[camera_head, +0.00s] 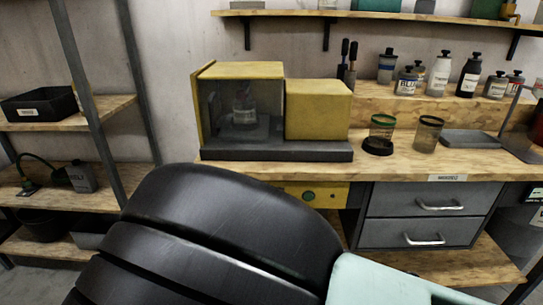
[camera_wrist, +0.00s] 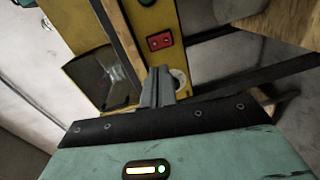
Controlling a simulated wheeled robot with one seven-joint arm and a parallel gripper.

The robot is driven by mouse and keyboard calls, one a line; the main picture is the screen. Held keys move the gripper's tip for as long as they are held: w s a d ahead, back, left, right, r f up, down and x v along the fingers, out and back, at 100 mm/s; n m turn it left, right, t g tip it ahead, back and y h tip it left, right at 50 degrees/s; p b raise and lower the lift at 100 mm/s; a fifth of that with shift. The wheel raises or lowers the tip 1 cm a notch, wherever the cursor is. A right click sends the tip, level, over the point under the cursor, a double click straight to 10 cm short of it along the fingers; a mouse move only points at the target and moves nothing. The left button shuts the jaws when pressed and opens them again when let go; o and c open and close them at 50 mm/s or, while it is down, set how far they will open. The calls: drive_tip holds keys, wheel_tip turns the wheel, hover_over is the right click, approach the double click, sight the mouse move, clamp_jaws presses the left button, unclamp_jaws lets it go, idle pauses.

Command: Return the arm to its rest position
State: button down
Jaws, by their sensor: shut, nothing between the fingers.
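My gripper (camera_wrist: 158,85) shows in the wrist view with its two grey fingers together, shut and empty. It points toward the yellow-framed cabinet (camera_wrist: 80,66) with a dark window, which appears tilted there. A red switch plate (camera_wrist: 160,41) and a round pale dial lie just beyond the fingertips. How far the fingers are from the cabinet is hard to tell. In the head view, my black arm link and a pale teal arm part fill the lower middle, and the gripper itself is out of that view.
A wooden workbench (camera_head: 399,168) carries a yellow box device (camera_head: 318,109) with a glass chamber, two jars (camera_head: 428,134) and a grey tray (camera_head: 470,139). Several bottles (camera_head: 439,73) stand on a raised ledge behind. A shelf rack (camera_head: 117,103) holding a black bin (camera_head: 41,104) stands left.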

drive_tip(key=s+a+r+m+g+y+p, duration=0.1)
drive_tip(key=s+r+m+g+y, duration=0.1)
drive_tip(key=s+r+m+g, duration=0.25)
drive_tip(key=s+r+m+g+y+p, duration=0.25)
drive_tip(key=s+g, duration=0.25)
drive_tip(key=g, duration=0.3)
drive_tip(key=s+d+r+m+g+h+p, duration=0.1)
drive_tip(key=s+d+r+m+g+h, duration=0.1)
drive_tip(key=s+d+r, duration=1)
drive_tip(key=shift+s+d+g+h, duration=0.55)
drive_tip(key=shift+s+g, duration=0.15)
drive_tip(key=shift+g, duration=0.45)
